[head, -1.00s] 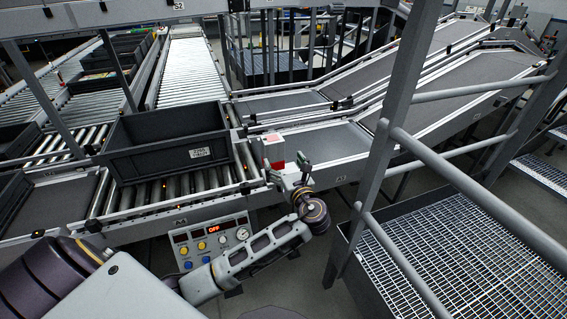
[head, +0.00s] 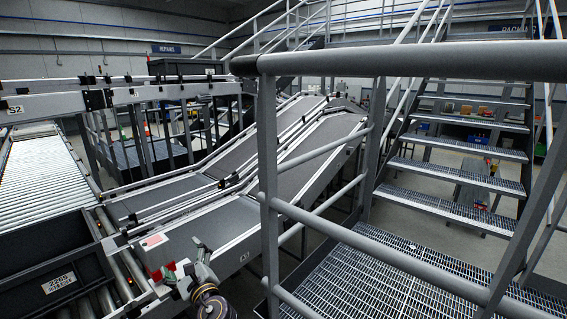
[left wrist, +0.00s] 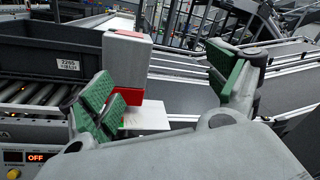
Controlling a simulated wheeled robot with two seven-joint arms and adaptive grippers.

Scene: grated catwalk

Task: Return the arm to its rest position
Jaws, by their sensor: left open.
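My left gripper (head: 186,265) is at the lower left of the head view, low beside the conveyor's edge. In the left wrist view its green-padded fingers (left wrist: 164,82) are spread apart, with nothing held between them. A light grey box with a red part (head: 155,250) stands on the conveyor side just left of the gripper. In the left wrist view this box (left wrist: 127,58) shows behind the left finger, and a white flat piece (left wrist: 148,117) shows below it. Most of my left arm is out of the head view. My right gripper is not in view.
A dark tote (head: 50,262) with a label sits on rollers at left. Sloping belts (head: 210,225) run behind the gripper. A grey railing (head: 268,180) and a grated platform (head: 400,270) stand to the right, with stairs (head: 460,170) beyond.

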